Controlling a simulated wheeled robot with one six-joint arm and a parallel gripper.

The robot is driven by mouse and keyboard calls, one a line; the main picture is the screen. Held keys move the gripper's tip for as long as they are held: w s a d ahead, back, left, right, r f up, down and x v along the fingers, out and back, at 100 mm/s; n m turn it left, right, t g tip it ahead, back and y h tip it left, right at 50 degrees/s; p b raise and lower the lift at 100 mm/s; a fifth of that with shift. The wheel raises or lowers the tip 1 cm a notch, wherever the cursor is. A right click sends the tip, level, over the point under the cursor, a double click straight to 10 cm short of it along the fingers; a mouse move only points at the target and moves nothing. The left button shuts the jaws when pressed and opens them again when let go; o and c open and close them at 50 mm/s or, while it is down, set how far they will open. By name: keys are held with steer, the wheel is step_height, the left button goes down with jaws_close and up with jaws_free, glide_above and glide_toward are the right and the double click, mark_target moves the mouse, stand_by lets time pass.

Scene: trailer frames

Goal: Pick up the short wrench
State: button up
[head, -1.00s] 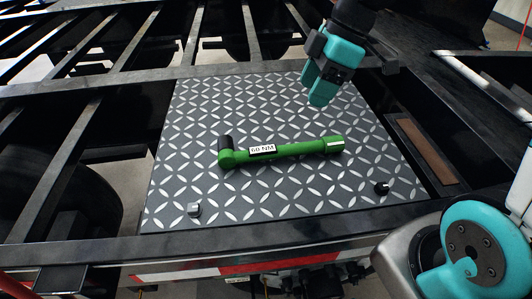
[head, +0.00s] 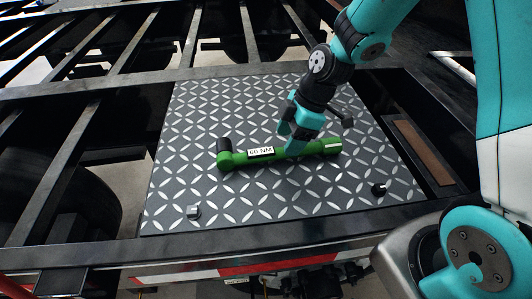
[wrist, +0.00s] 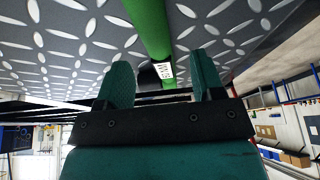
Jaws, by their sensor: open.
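The short wrench (head: 240,157) is green with a black head at its left end and a white "60 NM" label. It lies flat on the diamond-pattern metal plate (head: 190,125). My gripper (head: 292,142) is teal and open, with its fingers down at the handle, just right of the label. In the wrist view the green handle (wrist: 148,25) runs up from between my gripper's two spread fingers (wrist: 164,85), and the label shows close to them. In the head view the fingers partly cover the handle; I cannot tell whether they touch it.
Dark frame beams (head: 60,165) with open gaps surround the plate. The plate is clear left of and behind the wrench.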

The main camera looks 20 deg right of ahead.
mark_target(282, 148)
steer(key=x, duration=0.4)
steer(key=shift+w+f, duration=0.1)
jaws_close()
